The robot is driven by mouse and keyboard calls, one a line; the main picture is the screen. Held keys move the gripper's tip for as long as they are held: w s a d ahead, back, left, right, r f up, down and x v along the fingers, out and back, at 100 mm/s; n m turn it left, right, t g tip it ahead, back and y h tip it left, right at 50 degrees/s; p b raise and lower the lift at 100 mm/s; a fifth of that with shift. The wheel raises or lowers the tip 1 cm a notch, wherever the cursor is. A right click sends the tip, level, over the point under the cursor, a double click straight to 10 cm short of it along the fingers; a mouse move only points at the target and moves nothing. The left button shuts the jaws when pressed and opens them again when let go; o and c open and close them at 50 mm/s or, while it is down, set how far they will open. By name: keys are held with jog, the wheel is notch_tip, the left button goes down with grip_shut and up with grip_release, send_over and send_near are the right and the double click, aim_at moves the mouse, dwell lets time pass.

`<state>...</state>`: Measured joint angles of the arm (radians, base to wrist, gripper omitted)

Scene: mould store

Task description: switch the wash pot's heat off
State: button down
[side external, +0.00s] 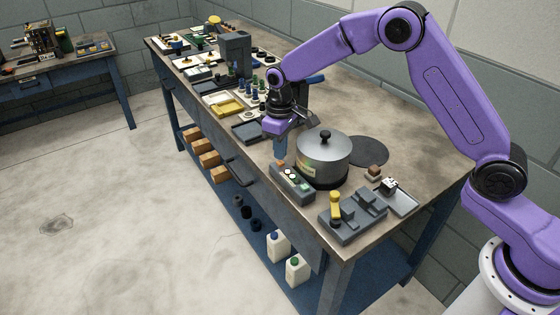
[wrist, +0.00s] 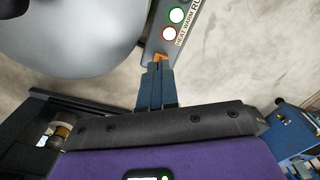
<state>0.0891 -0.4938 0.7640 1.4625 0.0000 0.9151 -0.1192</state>
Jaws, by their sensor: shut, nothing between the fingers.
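The wash pot (side external: 324,158) is a grey metal pot with a lid and black knob, standing on the bench. Its side also shows in the wrist view (wrist: 70,35). A grey control box (side external: 301,190) sits in front of it, with round white and green faces on top. My gripper (side external: 281,159) is shut and points down at the box's far end. An orange piece (wrist: 160,57) shows at its fingertips; whether they touch it is unclear.
A grey fixture with a yellow handle (side external: 336,204) and a small tray (side external: 402,203) stand right of the box. A dark round plate (side external: 368,151) lies behind the pot. The bench's front edge is close to the box.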

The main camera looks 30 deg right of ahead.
aim_at(280, 162)
jog(key=shift+f, duration=0.95)
dwell(1.1)
notch_tip(280, 162, up, 10)
dwell(1.4)
